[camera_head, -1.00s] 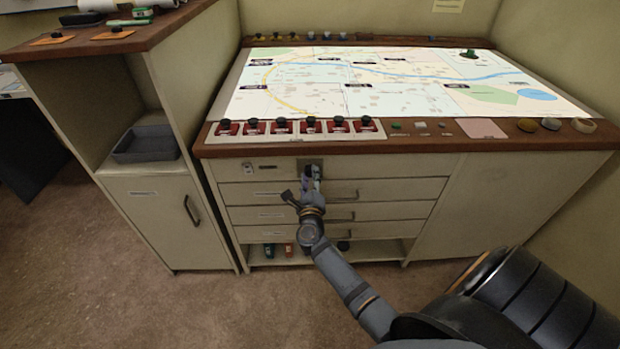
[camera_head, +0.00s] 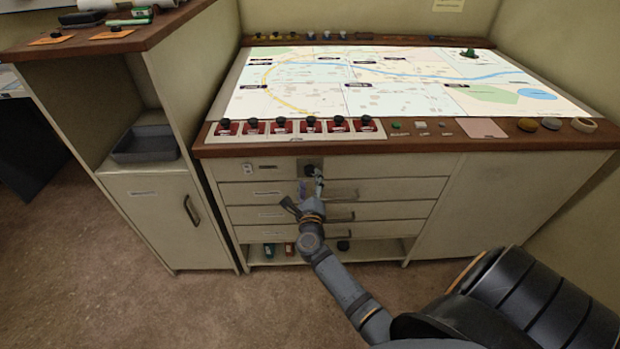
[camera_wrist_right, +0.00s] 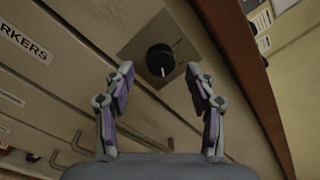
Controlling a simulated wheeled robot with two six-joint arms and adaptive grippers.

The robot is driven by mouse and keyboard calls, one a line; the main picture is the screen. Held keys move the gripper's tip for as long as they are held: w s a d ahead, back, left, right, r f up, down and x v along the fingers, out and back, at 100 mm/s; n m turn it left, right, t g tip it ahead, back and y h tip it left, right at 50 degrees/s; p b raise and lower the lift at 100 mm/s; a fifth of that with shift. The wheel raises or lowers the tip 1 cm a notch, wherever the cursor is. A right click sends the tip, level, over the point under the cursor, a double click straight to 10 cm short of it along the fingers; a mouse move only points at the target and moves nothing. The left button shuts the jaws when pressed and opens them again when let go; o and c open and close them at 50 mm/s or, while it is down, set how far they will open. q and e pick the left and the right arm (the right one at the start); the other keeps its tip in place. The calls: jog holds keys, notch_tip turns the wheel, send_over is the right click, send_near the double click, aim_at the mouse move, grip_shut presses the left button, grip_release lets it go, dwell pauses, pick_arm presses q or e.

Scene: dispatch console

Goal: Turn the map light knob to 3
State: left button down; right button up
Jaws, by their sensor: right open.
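The map light knob is a round black knob (camera_wrist_right: 160,60) on a square grey-brown plate (camera_wrist_right: 140,43) in the right wrist view. In the head view the knob (camera_head: 309,170) shows on the cabinet front, just under the worktop edge. A pale pointer line is on the knob; the marks on the plate are too small to read. My right gripper (camera_wrist_right: 158,84) is open and empty, with its fingers apart on either side below the knob, not touching it. In the head view my right gripper (camera_head: 311,188) is just below the plate. My left gripper is not in view.
The lit map table (camera_head: 400,85) is above, with a row of black-knobbed red blocks (camera_head: 283,127) along its front edge. Drawers with handles (camera_head: 341,217) lie below the plate. A side cabinet (camera_head: 160,220) stands at the left. Floor in front is clear.

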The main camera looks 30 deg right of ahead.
jog(key=v, duration=0.9)
jog(key=shift+s+a, duration=0.25)
jog(key=shift+s, duration=0.1)
jog(key=s+a+f+n+g+y, duration=0.1)
jog(key=a+f+n+y, duration=0.15)
jog(key=f+n, duration=0.35)
jog(key=s+a+f+n+y, duration=0.25)
jog(key=f+n, duration=0.25)
jog(key=f, duration=0.4)
jog(key=a+f+n+g+y, duration=0.1)
jog(key=a+f+n+y, duration=0.15)
jog(key=f+n, duration=0.35)
jog(key=s+f+n+g+y, duration=0.3)
jog(key=s+f+n+g, duration=0.4)
jog(key=s+f, duration=0.85)
jog(key=s+d+f+n+g, duration=0.2)
jog(key=s+f+n, duration=0.15)
jog(key=s, duration=0.35)
jog(key=s+d+f+n+g+h, duration=0.1)
jog(key=s+d+f+n+g, duration=0.2)
jog(key=s, duration=0.4)
jog(key=s+d+f+n+g, duration=0.1)
jog(key=s+f+n, duration=0.25)
jog(key=s, duration=0.35)
notch_tip(320, 180, up, 12)
jog(key=p, duration=1.2)
jog(key=shift+w+a+f+m+t, duration=0.2)
jog(key=shift+w+a+m+t, duration=0.1)
jog(key=shift+w, duration=0.15)
